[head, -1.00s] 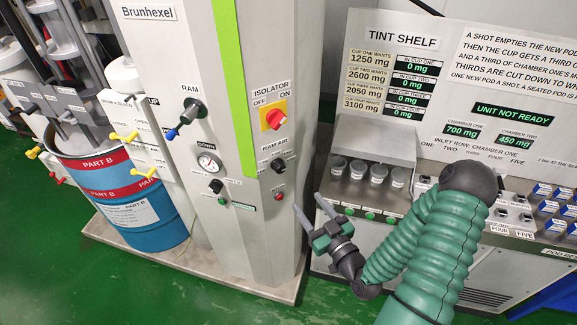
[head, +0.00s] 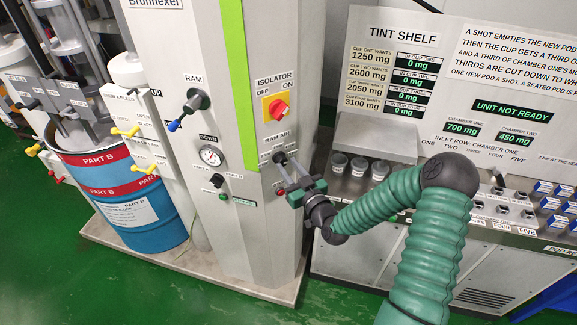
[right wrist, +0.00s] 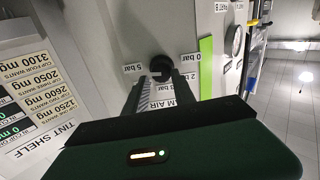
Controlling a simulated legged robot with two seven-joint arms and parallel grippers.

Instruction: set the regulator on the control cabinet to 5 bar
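The control cabinet (head: 240,240) stands at the centre of the head view. Its regulator is the dark RAM AIR knob (head: 279,157), below the isolator. In the right wrist view the dark round knob (right wrist: 160,64) sits ahead of the fingertips, among upside-down labels reading 5 bar (right wrist: 133,68), 0 bar and 2 bar. My right gripper (head: 284,174) is open at the cabinet's front. In the wrist view its two fingers (right wrist: 158,78) point at the knob, one to each side; I cannot tell whether they touch it. The knob's pointer setting is unclear. My left gripper is not in view.
The red isolator switch (head: 279,108) is above the regulator, and a red button (head: 281,190) is just below it. A pressure gauge (head: 211,155) and the RAM lever (head: 190,108) are to the left. The tint shelf with cups (head: 358,167) stands to the right.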

